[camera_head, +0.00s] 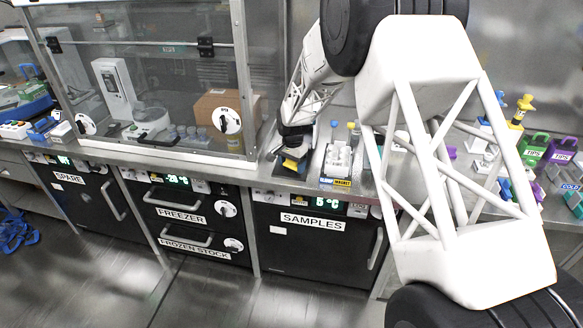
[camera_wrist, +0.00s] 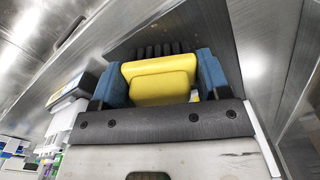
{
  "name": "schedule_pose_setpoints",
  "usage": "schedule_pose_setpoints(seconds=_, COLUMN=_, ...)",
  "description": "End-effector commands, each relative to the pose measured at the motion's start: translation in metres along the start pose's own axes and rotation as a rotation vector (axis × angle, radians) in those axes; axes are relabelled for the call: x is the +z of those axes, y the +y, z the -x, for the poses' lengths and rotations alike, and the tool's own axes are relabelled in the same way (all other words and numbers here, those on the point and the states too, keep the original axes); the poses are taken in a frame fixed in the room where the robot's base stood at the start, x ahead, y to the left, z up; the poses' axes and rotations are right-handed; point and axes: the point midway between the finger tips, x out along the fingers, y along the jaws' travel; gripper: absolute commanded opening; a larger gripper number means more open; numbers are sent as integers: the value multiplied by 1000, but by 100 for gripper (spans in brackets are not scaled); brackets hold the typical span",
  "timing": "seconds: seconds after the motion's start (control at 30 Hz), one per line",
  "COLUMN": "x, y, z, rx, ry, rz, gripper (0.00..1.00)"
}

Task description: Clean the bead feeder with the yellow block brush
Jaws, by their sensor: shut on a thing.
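My gripper (camera_wrist: 160,80) is shut on the yellow block brush (camera_wrist: 160,88), which sits between its blue fingers. The brush's dark bristles (camera_wrist: 168,50) point away from the palm, towards a dark grey surface; I cannot tell whether they touch it. In the head view my gripper (camera_head: 294,147) is low over the bench, left of a white rack, with the yellow brush (camera_head: 290,164) showing below it. No bead feeder can be identified for certain. A white device with a tall column (camera_head: 116,84) stands behind the glass of the enclosure at the left.
The white rack (camera_head: 338,161) stands close right of my gripper. The glass enclosure (camera_head: 160,60) is close on its left, with a cardboard box (camera_head: 218,108) inside. My arm covers much of the right bench, where green and purple tip boxes (camera_head: 535,148) stand. The bench's front edge is near.

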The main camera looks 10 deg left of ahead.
Motion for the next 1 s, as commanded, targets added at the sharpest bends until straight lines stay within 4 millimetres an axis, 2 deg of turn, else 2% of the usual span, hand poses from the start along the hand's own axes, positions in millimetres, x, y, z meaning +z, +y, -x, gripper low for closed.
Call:
schedule_pose_setpoints(seconds=0.23, x=-12, y=-5, z=0, rx=1, ry=-1, rz=0, gripper=51)
schedule_pose_setpoints(seconds=0.73, x=-16, y=-6, z=0, rx=1, ry=-1, rz=0, gripper=51)
schedule_pose_setpoints(seconds=1.0, x=-28, y=-11, z=-1, rx=1, ry=-1, rz=0, gripper=51)
